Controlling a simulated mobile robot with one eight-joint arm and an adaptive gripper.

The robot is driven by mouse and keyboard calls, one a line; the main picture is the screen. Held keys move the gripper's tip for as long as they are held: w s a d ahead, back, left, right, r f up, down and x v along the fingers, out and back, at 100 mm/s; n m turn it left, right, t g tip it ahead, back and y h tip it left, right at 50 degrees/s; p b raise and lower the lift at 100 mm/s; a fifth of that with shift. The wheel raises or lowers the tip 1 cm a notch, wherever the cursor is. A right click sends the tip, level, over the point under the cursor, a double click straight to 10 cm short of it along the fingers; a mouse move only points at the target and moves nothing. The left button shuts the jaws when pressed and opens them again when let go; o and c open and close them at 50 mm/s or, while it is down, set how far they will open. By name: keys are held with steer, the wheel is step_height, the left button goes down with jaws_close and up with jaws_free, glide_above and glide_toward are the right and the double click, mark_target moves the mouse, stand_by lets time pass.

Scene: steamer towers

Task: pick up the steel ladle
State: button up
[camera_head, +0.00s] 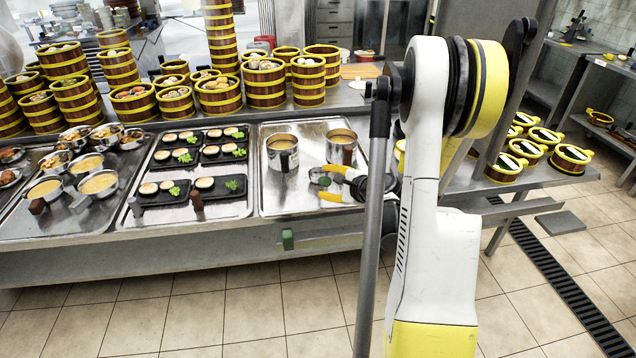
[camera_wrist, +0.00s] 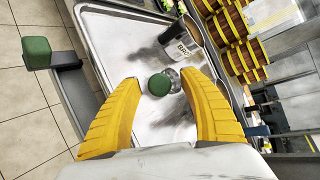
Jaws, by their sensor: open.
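A small steel item with a round green end (camera_wrist: 158,84) stands on the metal tray between my yellow fingertips in the wrist view. It looks like the steel ladle, seen nearly end-on, so its bowl is not clear. It also shows as a small green and steel shape (camera_head: 317,174) at my fingertips in the head view. My gripper (camera_wrist: 158,78) is open, with one finger on each side of the green end and visible gaps to both. In the head view my gripper (camera_head: 329,182) is low over the right tray, partly hidden by my arm.
A labelled steel pot (camera_wrist: 182,45) stands close beyond the green end. Another pot (camera_head: 341,146) is on the same tray (camera_head: 270,203). A green-ended bar (camera_head: 288,239) juts from the counter's front. Bamboo steamer towers (camera_head: 263,84) line the back.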

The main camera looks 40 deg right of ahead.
steer(key=shift+w+f, duration=0.2)
steer(key=shift+w, duration=0.2)
jaws_close()
step_height(320, 180, up, 10)
steer(key=p, duration=0.4)
steer(key=shift+p, duration=0.3)
steer(key=c, duration=0.9)
jaws_free()
jaws_close()
